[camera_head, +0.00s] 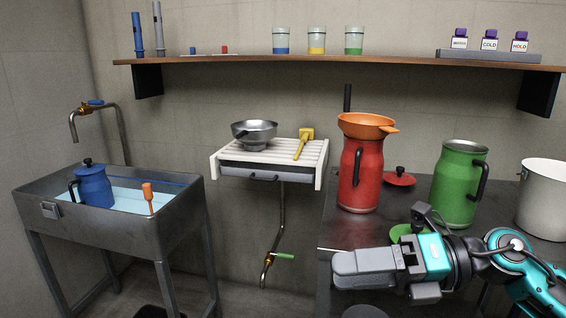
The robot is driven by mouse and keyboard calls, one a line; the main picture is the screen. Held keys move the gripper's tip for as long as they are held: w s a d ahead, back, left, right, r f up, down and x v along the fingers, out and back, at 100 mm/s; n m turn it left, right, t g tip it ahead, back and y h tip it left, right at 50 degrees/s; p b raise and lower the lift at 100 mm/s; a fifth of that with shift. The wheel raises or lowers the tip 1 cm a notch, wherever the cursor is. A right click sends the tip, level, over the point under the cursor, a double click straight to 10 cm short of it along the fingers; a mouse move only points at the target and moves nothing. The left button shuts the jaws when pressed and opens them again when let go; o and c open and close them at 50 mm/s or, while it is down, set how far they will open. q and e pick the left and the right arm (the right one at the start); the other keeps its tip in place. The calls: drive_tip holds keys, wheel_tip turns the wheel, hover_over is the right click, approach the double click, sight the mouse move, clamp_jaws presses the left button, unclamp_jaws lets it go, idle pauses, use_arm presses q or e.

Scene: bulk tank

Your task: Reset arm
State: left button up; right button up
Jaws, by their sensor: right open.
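My right arm comes in from the lower right. Its gripper (362,267) points left at the front left edge of the dark table (335,232). The jaws are open, with no object visible between them. The gripper is in front of and below a red jug (360,180) with an orange funnel (366,125) on top. A green jug (458,184) with a black handle stands behind the arm. A green lid (400,231) lies just behind the gripper, partly hidden by it. My left gripper is not in view.
A red lid (399,178) lies between the jugs. A white pot (543,199) stands at the right. A metal sink (125,228) with a blue jug (93,186) is at the left. A white rack (270,166) holds a steel bowl (254,133). A shelf (340,62) runs above.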

drive_tip(key=d+f+m+t+h, duration=0.2)
drive_tip(key=f+m+t+h, duration=0.65)
drive_tip(key=m, duration=0.85)
drive_tip(key=d+f+m+t+h, duration=0.3)
drive_tip(key=f+m+t, duration=0.3)
drive_tip(key=f+m, duration=0.75)
drive_tip(key=s+f+m+g+h, duration=0.2)
drive_tip(key=s+f+m+g, duration=0.3)
drive_tip(key=s+f+m, duration=0.35)
use_arm(q)
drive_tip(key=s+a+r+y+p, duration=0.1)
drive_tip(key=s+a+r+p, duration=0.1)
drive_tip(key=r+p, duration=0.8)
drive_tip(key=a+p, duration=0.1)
drive_tip(key=p, duration=0.4)
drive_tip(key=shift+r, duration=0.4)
use_arm(e)
wheel_tip(320, 180, up, 11)
drive_tip(key=s+d, duration=0.1)
drive_tip(key=d, duration=0.2)
drive_tip(key=shift+s+n+h, duration=0.35)
drive_tip(key=shift+n+h, duration=0.05)
drive_tip(key=shift+h, duration=0.05)
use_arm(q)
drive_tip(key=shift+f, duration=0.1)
use_arm(e)
drive_tip(key=shift+f, duration=0.1)
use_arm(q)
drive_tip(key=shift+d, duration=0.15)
